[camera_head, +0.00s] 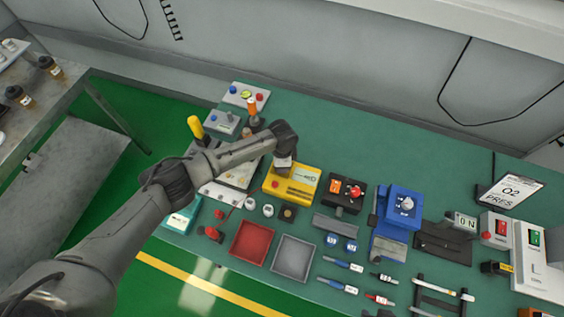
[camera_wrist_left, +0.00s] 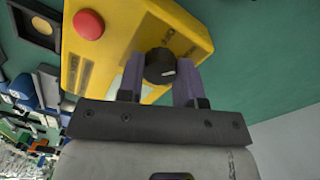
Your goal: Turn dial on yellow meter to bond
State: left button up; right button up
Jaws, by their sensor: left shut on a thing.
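The yellow meter (camera_head: 292,184) lies on the green bench top in the head view, with a red button at its left and a pale display at its right. In the left wrist view the meter (camera_wrist_left: 90,55) fills the upper middle, with its red button at upper left. Its black dial (camera_wrist_left: 158,66) has a small white mark and sits between the fingers of my left gripper (camera_wrist_left: 160,85). My left gripper is shut on the dial. In the head view the gripper (camera_head: 284,160) covers the dial. The dial's printed labels are only partly legible. My right gripper is not in view.
A red tray (camera_head: 252,243) and a grey tray (camera_head: 293,257) lie in front. Free bench top lies behind the meter.

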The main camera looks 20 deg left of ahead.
pick_arm(q)
jog(key=shift+m, duration=0.3)
dwell(0.4)
jog(key=o, duration=0.9)
jog(key=shift+o, duration=0.2)
jog(key=shift+r, duration=0.1)
jog(key=shift+r, duration=0.25)
notch_tip(320, 180, up, 13)
jog(key=shift+w, duration=0.3)
jog(key=shift+a+r, duration=0.1)
